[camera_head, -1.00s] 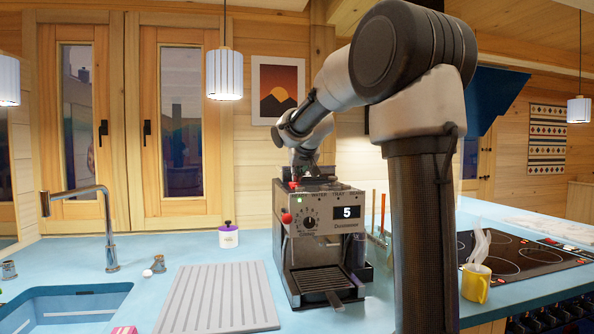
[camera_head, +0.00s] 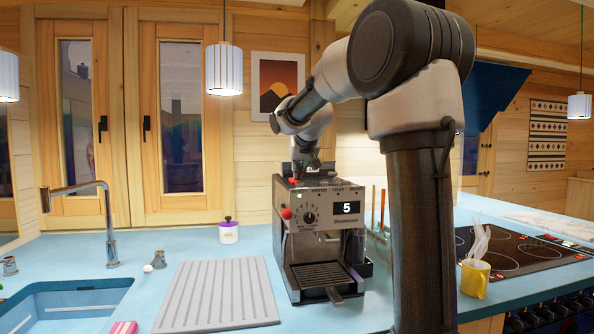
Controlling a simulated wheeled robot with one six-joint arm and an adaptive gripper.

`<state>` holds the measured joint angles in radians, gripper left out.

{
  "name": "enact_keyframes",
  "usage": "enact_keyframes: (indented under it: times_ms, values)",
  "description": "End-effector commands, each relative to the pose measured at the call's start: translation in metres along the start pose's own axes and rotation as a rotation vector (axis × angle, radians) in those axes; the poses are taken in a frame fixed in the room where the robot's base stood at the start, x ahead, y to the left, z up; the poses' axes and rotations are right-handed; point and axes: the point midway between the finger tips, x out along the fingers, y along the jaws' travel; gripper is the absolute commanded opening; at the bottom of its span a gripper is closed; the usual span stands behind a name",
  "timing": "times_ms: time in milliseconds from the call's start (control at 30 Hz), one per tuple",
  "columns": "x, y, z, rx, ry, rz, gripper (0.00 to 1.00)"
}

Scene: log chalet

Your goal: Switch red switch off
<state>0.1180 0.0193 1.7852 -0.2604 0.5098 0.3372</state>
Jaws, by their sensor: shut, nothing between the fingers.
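The coffee machine (camera_head: 325,262) stands on the blue counter with a display reading 5. A small red switch (camera_head: 293,181) shows at the front left of its top. A round red knob (camera_head: 286,213) sits on its front left edge. My gripper (camera_head: 298,177) is shut and empty, pointing down at the machine's top, right by the red switch. I cannot tell whether it touches the switch. The switch's position is too small to read.
A ribbed grey drainboard (camera_head: 218,295) lies left of the machine, beside the sink (camera_head: 65,300). A lidded white jar (camera_head: 228,233) stands behind it. A steaming yellow mug (camera_head: 475,279) and a cooktop (camera_head: 520,252) are on the right.

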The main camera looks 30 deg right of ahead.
Motion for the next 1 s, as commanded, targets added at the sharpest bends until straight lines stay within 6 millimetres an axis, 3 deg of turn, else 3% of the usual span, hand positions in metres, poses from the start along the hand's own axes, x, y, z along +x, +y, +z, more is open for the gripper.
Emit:
enact_keyframes:
  times_ms: [467,667,1000]
  values:
    - [-0.007,-0.001,-0.003,0.000,-0.004,0.001,0.00]
    - [-0.043,-0.004,-0.022,0.002,0.002,-0.001,0.00]
    - [-0.115,-0.003,-0.014,0.001,0.001,-0.001,0.00]
